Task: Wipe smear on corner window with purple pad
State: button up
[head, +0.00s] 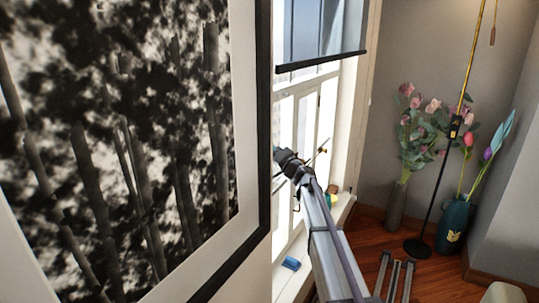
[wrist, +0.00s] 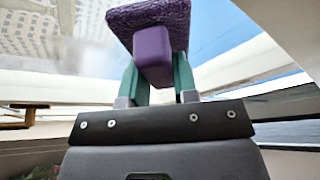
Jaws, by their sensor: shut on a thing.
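The purple pad (wrist: 150,15) has a textured face and a smooth block handle (wrist: 153,52). In the wrist view my gripper (wrist: 157,72) is shut on this handle with its two green fingers, and the textured face points away from me. The corner window (head: 306,115) is at the middle of the head view, and my arm reaches to it. Bright glass and a pale building outside fill the top of the wrist view. I cannot tell whether the pad touches the glass. I cannot make out a smear. In the head view my arm hides most of the gripper and pad.
A blue item (head: 291,263) and small coloured items (head: 331,194) lie on the white sill. A framed bamboo picture (head: 120,140) is at left. Flower vases (head: 397,205) (head: 454,225) and a lamp stand (head: 418,248) stand at right.

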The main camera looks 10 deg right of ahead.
jog(key=shift+w+d, duration=1.2)
jog(key=shift+w, duration=0.35)
jog(key=shift+w+d, duration=1.25)
jog(key=shift+w, duration=0.35)
jog(key=shift+w+d, duration=1.2)
jog(key=shift+w, duration=0.35)
jog(key=shift+s+f, duration=0.1)
jog(key=shift+s+d, duration=0.9)
jog(key=shift+d, duration=0.25)
jog(key=shift+s+d, duration=0.9)
jog(key=shift+d, duration=0.25)
jog(key=shift+s+d, duration=0.95)
jog(key=shift+d, duration=0.2)
